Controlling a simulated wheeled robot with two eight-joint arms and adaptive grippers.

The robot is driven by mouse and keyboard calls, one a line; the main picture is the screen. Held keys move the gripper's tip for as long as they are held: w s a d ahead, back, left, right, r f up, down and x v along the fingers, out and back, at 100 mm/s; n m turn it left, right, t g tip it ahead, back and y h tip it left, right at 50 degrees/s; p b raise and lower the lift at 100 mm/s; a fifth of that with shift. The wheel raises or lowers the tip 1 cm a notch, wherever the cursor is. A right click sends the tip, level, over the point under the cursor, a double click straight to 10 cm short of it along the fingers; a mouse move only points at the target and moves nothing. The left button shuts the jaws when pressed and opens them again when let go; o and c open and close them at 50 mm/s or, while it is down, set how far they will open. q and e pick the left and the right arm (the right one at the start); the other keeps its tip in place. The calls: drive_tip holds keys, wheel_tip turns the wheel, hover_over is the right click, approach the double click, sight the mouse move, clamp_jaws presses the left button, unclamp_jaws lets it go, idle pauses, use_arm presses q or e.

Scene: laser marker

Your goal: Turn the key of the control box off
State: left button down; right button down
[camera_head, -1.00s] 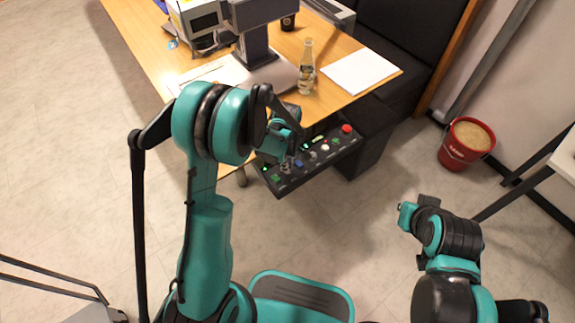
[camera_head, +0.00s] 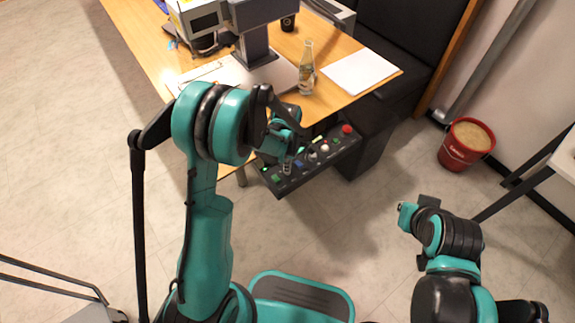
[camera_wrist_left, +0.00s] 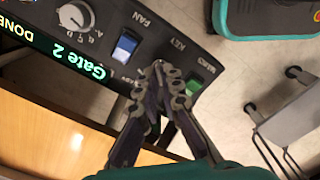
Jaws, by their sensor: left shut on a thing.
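The control box (camera_head: 325,160) is a black panel hung under the front edge of the desk. It carries a red button, a white knob, a blue switch and green parts. My left gripper (camera_head: 287,165) reaches down to its left part. In the left wrist view my left gripper (camera_wrist_left: 166,78) has its fingertips closed together at the KEY label of the control box (camera_wrist_left: 100,45), between the blue FAN switch (camera_wrist_left: 125,45) and the green MARK button (camera_wrist_left: 194,86). The key is mostly hidden by the fingertips, so its angle cannot be told. My right gripper (camera_head: 408,214) is away over the floor.
The wooden desk (camera_head: 350,50) bears a marking machine (camera_head: 255,55), a glass bottle (camera_head: 306,70), white paper (camera_head: 360,71) and a dark cup (camera_head: 288,22). A red bucket (camera_head: 464,148) stands on the floor at right. The floor in front of the control box is clear.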

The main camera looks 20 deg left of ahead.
use_arm(q)
drive_tip(key=c, duration=1.7)
unclamp_jaws()
drive_tip(key=shift+r, duration=0.1)
wheel_tip(320, 180, up, 12)
